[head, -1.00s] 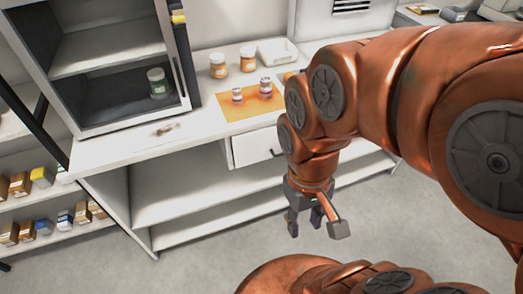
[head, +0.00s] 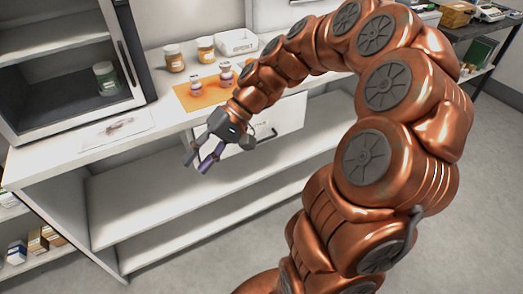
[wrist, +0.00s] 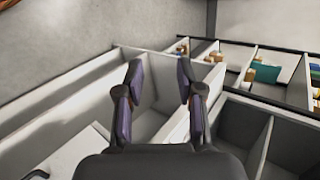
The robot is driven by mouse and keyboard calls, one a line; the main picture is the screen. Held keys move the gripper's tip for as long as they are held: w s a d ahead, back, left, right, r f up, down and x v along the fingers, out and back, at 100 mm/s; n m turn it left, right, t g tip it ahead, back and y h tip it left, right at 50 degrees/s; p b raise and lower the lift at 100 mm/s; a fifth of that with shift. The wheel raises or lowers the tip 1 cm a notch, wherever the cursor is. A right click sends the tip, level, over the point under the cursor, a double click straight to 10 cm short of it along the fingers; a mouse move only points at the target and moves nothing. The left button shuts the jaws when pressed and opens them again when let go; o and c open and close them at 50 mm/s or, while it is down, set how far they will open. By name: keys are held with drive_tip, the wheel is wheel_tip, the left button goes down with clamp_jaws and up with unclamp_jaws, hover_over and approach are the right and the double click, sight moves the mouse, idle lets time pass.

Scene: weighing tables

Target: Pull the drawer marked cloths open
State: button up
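A white drawer front (head: 287,115) sits under the table top, below the orange mat. No cloths marking is readable on it. Its dark handle (head: 269,134) shows just right of my wrist. The front's left edge stands out a little from the table; I cannot tell how far. My gripper (head: 197,162) is in front of the drawer's left part, pointing down and left, apart from the handle. In the wrist view my gripper (wrist: 160,75) has its fingers spread with nothing between them. A white panel with a dark handle (wrist: 38,174) shows at that view's lower left.
The table top holds an orange mat (head: 200,95) with two small jars, two amber jars behind, a white tray (head: 237,42) and a glass-fronted cabinet (head: 70,60) at left. Open white shelves (head: 170,195) lie below. The floor in front is clear.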

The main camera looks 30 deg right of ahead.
drive_tip(key=w+d+f+m+t+y+b, duration=0.35)
drive_tip(key=w+d+f, duration=0.25)
drive_tip(key=w+d, duration=0.2)
drive_tip(key=m+t+h+b, duration=0.3)
drive_tip(key=m+t+b, duration=0.4)
drive_tip(key=t, duration=0.2)
approach(262, 141)
drive_tip(key=x, duration=0.3)
drive_tip(key=shift+n, duration=0.35)
drive_tip(key=shift+b+x, duration=0.45)
drive_tip(key=shift+x, duration=3.2)
drive_tip(key=shift+w+d+f, duration=0.1)
drive_tip(key=shift+d+f, duration=0.05)
drive_tip(key=shift+f, duration=0.05)
clamp_jaws()
